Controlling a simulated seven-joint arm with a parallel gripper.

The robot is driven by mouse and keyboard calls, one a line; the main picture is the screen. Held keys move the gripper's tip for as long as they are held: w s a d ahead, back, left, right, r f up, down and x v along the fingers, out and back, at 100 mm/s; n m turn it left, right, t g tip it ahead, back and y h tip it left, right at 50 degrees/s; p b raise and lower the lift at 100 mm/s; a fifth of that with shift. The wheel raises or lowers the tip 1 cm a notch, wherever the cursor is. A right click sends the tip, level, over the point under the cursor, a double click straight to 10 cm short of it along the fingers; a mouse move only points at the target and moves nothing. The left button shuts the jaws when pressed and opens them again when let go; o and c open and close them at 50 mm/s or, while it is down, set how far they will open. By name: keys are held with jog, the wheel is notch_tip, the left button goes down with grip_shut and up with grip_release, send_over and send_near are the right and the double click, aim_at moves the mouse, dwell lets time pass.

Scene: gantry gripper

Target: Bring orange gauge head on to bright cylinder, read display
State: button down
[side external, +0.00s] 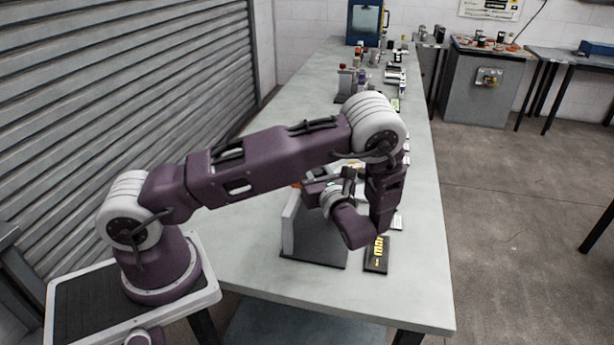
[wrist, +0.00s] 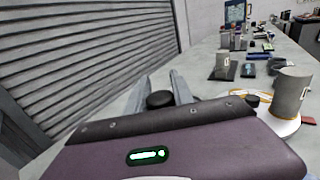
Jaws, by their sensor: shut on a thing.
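My gripper (side external: 306,184) is at the front of the bench, beside the top of a grey upright stand. In the wrist view its two grey fingers (wrist: 160,92) close around a thing with a black round top (wrist: 158,99). A small orange patch (side external: 297,185) shows by the fingertips in the side view; I cannot tell whether it belongs to the held thing. In the wrist view a grey cylinder with a label (wrist: 292,92) stands upright at the right, apart from the fingers. I cannot tell whether it is the bright cylinder. No gauge display is readable.
The grey stand (side external: 312,240) is just below my gripper. A black strip with yellow marks (side external: 377,256) lies to its right.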

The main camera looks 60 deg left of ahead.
jog(key=shift+w+a, duration=1.6)
jog(key=shift+w, duration=0.1)
jog(key=c, duration=1.1)
grip_release()
jog(key=s+d, duration=0.1)
jog(key=d, duration=0.6)
jog(key=shift+s, duration=0.2)
